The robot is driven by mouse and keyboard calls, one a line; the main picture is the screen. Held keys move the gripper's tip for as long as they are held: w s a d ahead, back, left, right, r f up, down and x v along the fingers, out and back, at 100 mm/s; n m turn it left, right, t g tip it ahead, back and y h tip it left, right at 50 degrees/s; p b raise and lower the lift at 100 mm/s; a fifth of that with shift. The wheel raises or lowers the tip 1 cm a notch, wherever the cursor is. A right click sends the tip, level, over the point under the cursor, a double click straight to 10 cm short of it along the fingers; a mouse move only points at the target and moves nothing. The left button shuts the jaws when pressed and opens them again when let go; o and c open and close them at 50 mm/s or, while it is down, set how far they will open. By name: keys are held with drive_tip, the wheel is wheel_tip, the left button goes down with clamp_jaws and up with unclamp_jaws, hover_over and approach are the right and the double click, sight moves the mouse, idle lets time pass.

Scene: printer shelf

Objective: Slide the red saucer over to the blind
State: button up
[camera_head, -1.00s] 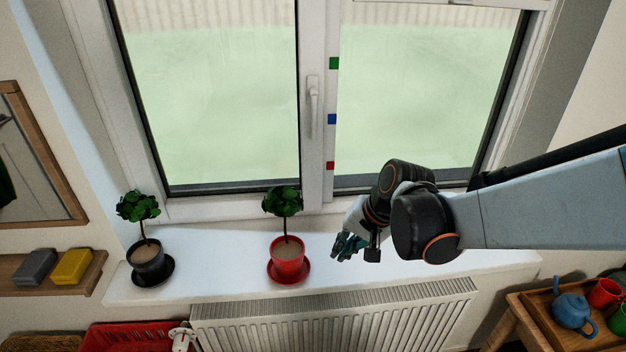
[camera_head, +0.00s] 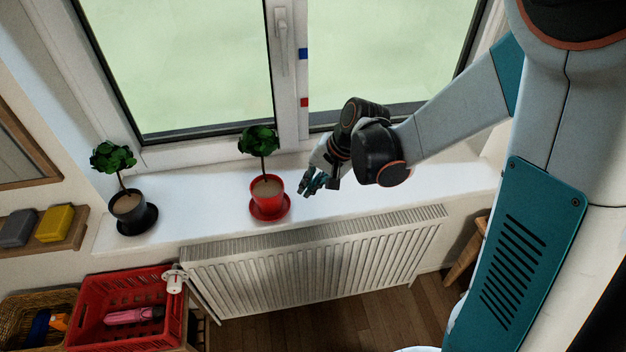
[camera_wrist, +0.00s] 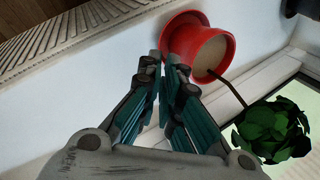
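The red saucer (camera_head: 268,212) lies on the white windowsill under a red pot (camera_head: 266,193) with a small leafy plant. The saucer's rim shows in the wrist view (camera_wrist: 180,22), partly hidden by the red pot (camera_wrist: 222,44). My gripper (camera_head: 312,186) is low over the sill, just right of the saucer and pot, and holds nothing. In the wrist view my gripper's fingertips (camera_wrist: 165,68) come close together and point toward the saucer and pot, apparently apart from them. I cannot make out a blind in the views now.
A black pot (camera_head: 128,205) on a black saucer stands at the sill's left end. The sill (camera_head: 205,212) is clear between the pots. A radiator (camera_head: 310,265) is below. A red crate (camera_head: 95,305) stands lower left. A window handle (camera_head: 282,28) is above the red pot.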

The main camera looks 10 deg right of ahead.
sight(288, 210)
drive_tip(key=b+x, duration=0.2)
drive_tip(key=x, duration=0.9)
drive_tip(key=shift+w+f+b, duration=0.1)
drive_tip(key=shift+f+b, duration=0.1)
drive_tip(key=shift+b, duration=0.2)
clamp_jaws()
